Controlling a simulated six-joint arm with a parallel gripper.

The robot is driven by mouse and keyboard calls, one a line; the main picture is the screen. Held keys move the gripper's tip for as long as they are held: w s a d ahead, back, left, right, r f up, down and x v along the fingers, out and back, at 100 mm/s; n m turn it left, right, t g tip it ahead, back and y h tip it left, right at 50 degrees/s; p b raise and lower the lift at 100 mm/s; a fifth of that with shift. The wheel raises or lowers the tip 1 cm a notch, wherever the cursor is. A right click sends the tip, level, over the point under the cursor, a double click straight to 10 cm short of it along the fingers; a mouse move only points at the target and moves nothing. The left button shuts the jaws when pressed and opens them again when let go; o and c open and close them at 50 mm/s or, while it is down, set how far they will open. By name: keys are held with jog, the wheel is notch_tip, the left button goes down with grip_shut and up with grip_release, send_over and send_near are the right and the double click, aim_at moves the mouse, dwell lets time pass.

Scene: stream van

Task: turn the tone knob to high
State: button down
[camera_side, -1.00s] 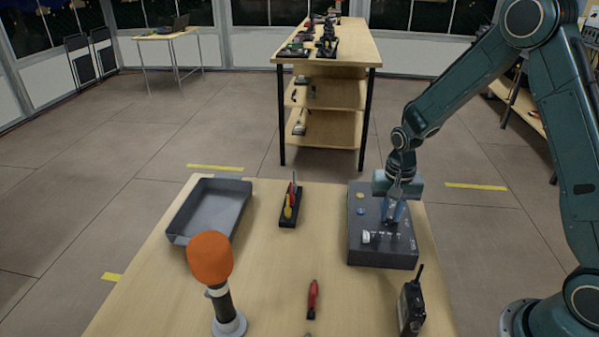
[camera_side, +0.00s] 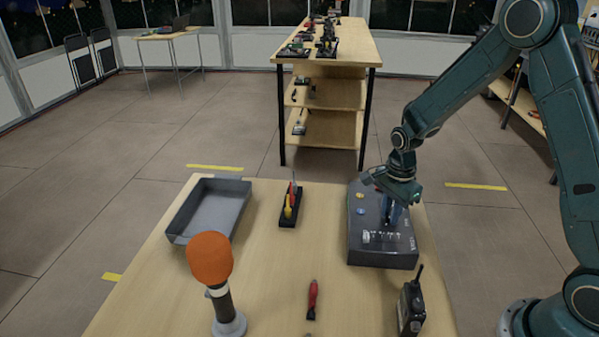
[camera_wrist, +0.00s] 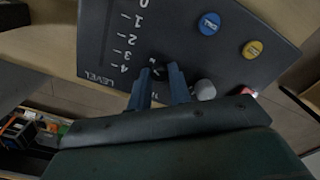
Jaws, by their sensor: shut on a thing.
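The grey control box (camera_side: 361,247) stands on the right of the table and also fills the upper wrist view (camera_wrist: 120,45). My gripper (camera_side: 389,220) points down onto its top, with the blue-grey fingers at the panel. In the wrist view the fingers (camera_wrist: 162,78) are closed around a small dark knob (camera_wrist: 158,71) beside the LEVEL scale. The fingers and gripper body hide most of this knob and its label, so I cannot read its setting.
A blue button (camera_wrist: 209,23) and a yellow button (camera_wrist: 252,49) sit on the panel, and a grey round knob (camera_wrist: 205,90) is close beside my fingers. A radio (camera_side: 412,305), red screwdriver (camera_side: 312,299), orange-topped microphone (camera_side: 211,258) and grey tray (camera_side: 176,238) are on the table.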

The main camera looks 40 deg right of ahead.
jog(key=shift+m, duration=0.7)
jog(key=c, duration=1.3)
grip_release()
jog(key=shift+r, duration=0.1)
notch_tip(320, 180, up, 14)
